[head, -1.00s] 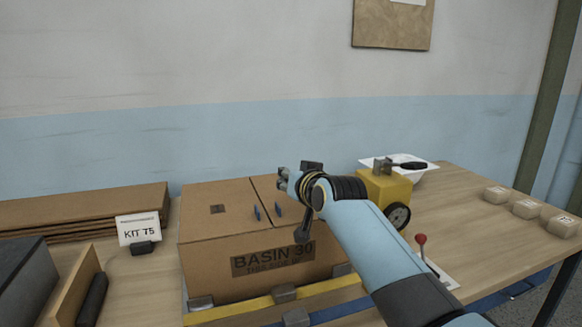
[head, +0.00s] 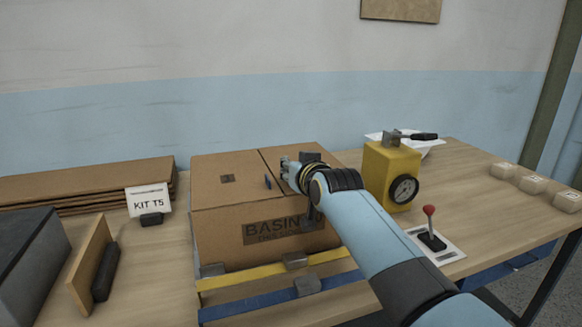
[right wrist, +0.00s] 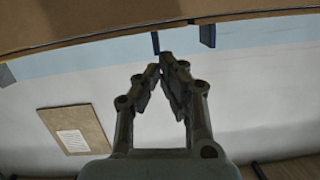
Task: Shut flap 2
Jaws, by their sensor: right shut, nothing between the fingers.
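The cardboard box (head: 222,240) marked BASIN stands on the table, its top panels lying about flat with a seam between them. The left top panel (head: 210,192) has a small dark mark. The right top panel (head: 322,153) is partly covered by my right gripper (head: 285,172). No flap number is readable. A small blue tab (head: 268,182) stands near the seam. My right gripper is shut and empty, low over the right panel; contact cannot be told. In the right wrist view its fingertips (right wrist: 165,60) meet just under the cardboard edge (right wrist: 100,28) and blue tabs (right wrist: 207,35). My left gripper is out of view.
Flat cardboard (head: 80,185) and a KIT T5 sign (head: 150,201) are at left.

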